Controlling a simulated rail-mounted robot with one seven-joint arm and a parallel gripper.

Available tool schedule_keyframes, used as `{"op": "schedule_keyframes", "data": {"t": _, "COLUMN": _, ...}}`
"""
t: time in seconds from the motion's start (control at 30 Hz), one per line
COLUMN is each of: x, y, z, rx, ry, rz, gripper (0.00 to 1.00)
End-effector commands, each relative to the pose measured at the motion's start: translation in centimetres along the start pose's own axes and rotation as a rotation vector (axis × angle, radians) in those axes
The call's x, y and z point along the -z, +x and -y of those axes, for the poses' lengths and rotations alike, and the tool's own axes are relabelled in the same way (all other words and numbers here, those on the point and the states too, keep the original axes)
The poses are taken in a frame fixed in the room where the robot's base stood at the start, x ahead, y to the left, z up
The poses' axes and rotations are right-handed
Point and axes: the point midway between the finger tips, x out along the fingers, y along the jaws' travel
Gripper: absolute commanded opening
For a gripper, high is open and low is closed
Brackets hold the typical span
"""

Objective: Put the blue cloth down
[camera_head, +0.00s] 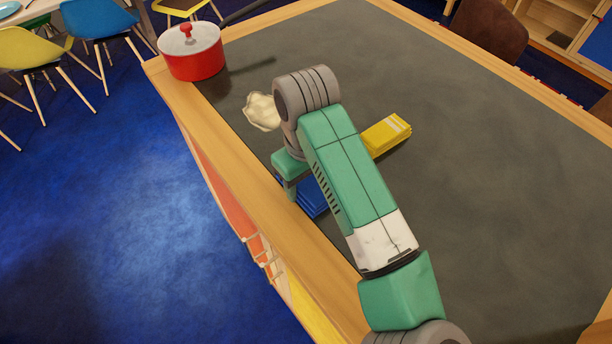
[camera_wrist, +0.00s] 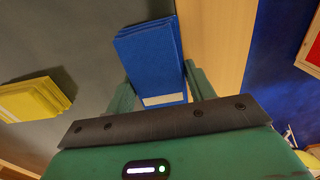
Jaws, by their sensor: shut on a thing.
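The blue cloth (camera_wrist: 150,52) is a folded blue stack with a white strip at its near end. In the wrist view my gripper (camera_wrist: 160,88) has one green finger on each side of it and is shut on it. In the head view only part of the blue cloth (camera_head: 313,200) shows, beside my gripper (camera_head: 294,190) at the left edge of the dark worktop (camera_head: 470,170). My arm hides the rest. I cannot tell whether the cloth touches the worktop.
A yellow folded cloth (camera_head: 387,134) lies on the worktop, right of my arm. A cream crumpled thing (camera_head: 261,111) lies beyond my gripper. A red lidded pot (camera_head: 193,54) stands at the far left corner. The wooden rim (camera_head: 228,178) borders the worktop. The right side is clear.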

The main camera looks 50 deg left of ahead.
Motion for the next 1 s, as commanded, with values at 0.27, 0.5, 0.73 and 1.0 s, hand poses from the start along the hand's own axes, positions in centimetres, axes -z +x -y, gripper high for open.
{"op": "schedule_keyframes", "data": {"t": 0.27, "x": 0.0, "y": 0.2, "z": 0.0, "rx": 0.000, "ry": 0.000, "rz": -0.001, "gripper": 0.29}}
{"op": "schedule_keyframes", "data": {"t": 0.5, "x": 0.0, "y": 0.3, "z": 0.0, "rx": 0.000, "ry": 0.000, "rz": -0.001, "gripper": 0.75}}
{"op": "schedule_keyframes", "data": {"t": 0.73, "x": 0.0, "y": 0.1, "z": 0.0, "rx": -0.001, "ry": 0.000, "rz": -0.001, "gripper": 0.75}}
{"op": "schedule_keyframes", "data": {"t": 1.0, "x": 0.1, "y": -5.6, "z": -0.1, "rx": -0.005, "ry": -0.001, "rz": -0.003, "gripper": 0.75}}
